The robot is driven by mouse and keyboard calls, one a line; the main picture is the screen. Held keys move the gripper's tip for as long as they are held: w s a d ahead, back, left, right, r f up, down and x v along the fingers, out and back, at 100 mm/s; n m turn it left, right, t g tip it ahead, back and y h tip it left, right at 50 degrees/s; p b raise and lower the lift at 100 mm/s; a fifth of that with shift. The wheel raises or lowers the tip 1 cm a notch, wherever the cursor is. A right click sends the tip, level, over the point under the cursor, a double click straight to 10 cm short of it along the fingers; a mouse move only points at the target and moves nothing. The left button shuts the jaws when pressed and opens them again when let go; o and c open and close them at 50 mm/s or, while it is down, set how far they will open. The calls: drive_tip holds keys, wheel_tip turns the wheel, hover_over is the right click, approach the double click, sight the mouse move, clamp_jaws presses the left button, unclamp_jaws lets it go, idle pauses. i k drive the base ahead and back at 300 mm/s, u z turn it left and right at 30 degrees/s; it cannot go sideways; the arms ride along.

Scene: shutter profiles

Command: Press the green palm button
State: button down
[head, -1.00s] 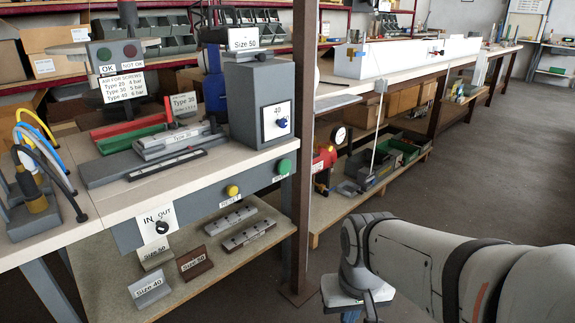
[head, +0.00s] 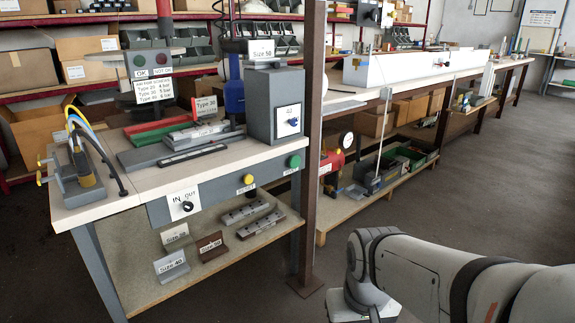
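The green palm button (head: 295,161) sits at the right end of the grey front panel (head: 222,191) of the workbench, with a small label under it. A yellow button (head: 248,179) is to its left on the same panel, and an IN/OUT switch (head: 187,206) is farther left. My arm reaches in from the lower right. My gripper hangs at the bottom edge of the picture, largely cut off and hidden, well below and to the right of the green button and apart from it. Its fingers do not show.
A brown steel post (head: 311,150) stands just right of the green button. A grey box with a blue knob (head: 275,102) stands on the bench above it. A lower shelf (head: 235,243) holds size plates. The floor (head: 450,205) at right is clear.

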sight(293, 162)
drive_tip(key=u, duration=0.1)
drive_tip(key=i, duration=0.95)
drive_tip(key=z, duration=0.1)
